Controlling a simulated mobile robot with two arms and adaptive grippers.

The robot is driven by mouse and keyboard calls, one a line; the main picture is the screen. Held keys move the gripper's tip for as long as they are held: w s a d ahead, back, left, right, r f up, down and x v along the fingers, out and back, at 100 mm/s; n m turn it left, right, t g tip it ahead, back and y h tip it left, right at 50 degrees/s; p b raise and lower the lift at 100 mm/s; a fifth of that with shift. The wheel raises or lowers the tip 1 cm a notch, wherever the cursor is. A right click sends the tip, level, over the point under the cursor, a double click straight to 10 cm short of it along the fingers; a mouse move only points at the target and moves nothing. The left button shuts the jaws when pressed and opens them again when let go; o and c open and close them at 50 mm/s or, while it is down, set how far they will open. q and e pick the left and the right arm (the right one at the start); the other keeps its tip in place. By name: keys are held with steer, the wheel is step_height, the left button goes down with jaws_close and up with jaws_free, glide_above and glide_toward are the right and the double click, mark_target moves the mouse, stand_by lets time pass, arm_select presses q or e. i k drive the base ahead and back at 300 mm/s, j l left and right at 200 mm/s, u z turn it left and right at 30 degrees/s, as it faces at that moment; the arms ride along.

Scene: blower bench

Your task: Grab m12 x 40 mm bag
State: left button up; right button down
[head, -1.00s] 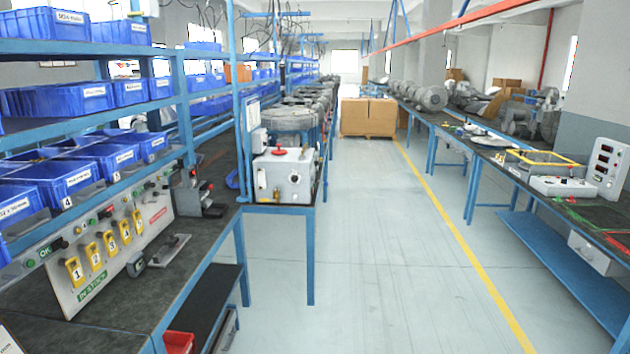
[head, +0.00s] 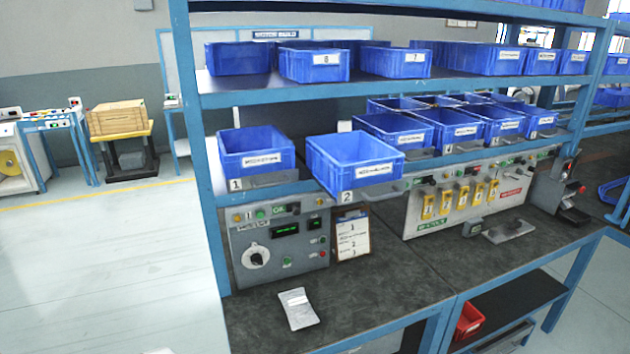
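A small light-grey bag (head: 298,312) with a white label lies flat on the dark bench top, near the front edge, in the lower middle of the head view. The print on its label is too small to read, so I cannot confirm the size. No other loose bag shows on the bench. Neither of my grippers is in view.
Blue bins (head: 256,152) stand on the shelves above the bench (head: 390,287). Bin 2 (head: 353,165) juts out over the bench. A control box (head: 280,245) and a clipboard (head: 352,235) stand behind the bag. The floor (head: 110,270) to the left is clear.

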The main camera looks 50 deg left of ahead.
mark_target(299, 312)
steer(key=u, duration=1.4)
steer(key=i+l+u, duration=0.15)
steer(key=u, duration=0.3)
steer(key=l+u, duration=0.45)
steer(key=i+l+u, duration=0.1)
steer(key=l+u, duration=0.35)
steer(key=j, duration=0.1)
